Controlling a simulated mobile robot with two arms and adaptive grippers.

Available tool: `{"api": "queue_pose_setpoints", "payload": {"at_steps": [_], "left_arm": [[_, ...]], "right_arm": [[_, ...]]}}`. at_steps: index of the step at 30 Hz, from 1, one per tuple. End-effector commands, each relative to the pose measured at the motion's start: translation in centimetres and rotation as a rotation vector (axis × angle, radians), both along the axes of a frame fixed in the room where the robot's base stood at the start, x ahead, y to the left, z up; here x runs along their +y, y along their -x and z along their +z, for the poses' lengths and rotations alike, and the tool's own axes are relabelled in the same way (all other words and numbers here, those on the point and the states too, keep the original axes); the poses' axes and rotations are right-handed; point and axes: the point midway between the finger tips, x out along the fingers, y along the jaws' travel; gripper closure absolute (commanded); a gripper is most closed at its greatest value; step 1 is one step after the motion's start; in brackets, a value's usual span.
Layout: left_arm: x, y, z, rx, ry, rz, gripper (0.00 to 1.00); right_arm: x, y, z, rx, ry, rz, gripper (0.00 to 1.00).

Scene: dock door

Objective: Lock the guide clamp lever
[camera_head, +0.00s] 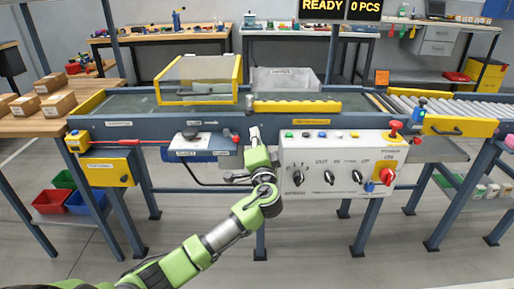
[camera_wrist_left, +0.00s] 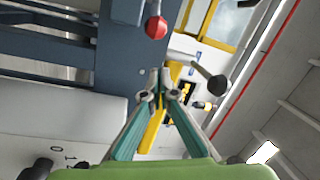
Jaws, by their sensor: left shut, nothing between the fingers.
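A lever with a red ball knob (camera_head: 235,139) is at the conveyor's front rail, just left of my left gripper (camera_head: 254,130). It looks like the guide clamp lever, but I cannot read its label. In the left wrist view the red ball (camera_wrist_left: 156,27) hangs from a short metal stem on the rail, ahead of my left fingertips (camera_wrist_left: 162,78) and apart from them. My left gripper is shut and empty, pointing up toward the rail. A lever with a black ball (camera_wrist_left: 215,84) is to the right in the wrist view. My right gripper is not in view.
A white control panel (camera_head: 335,163) with knobs and a red switch stands close to the right of my left gripper. A blue box (camera_head: 202,147) is to the left. The conveyor rail (camera_head: 150,125) runs behind, carrying a yellow roller guide (camera_head: 297,106). Floor below is clear.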

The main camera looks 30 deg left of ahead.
Motion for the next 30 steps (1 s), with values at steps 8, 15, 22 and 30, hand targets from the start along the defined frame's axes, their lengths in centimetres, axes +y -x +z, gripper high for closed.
{"api": "queue_pose_setpoints", "payload": {"at_steps": [8,15,22,30], "left_arm": [[2.3,1.6,-1.1,0.001,-0.002,-0.001,1.00],[2.7,2.3,-1.5,0.000,0.001,0.000,1.00],[2.7,2.3,-1.5,0.000,0.001,-0.001,1.00],[2.9,2.7,-1.5,0.001,-0.001,-0.042,1.00]], "right_arm": [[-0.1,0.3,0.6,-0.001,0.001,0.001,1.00],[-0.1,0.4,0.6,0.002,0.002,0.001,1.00],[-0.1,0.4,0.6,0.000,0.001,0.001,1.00],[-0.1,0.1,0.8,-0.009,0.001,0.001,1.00]]}}
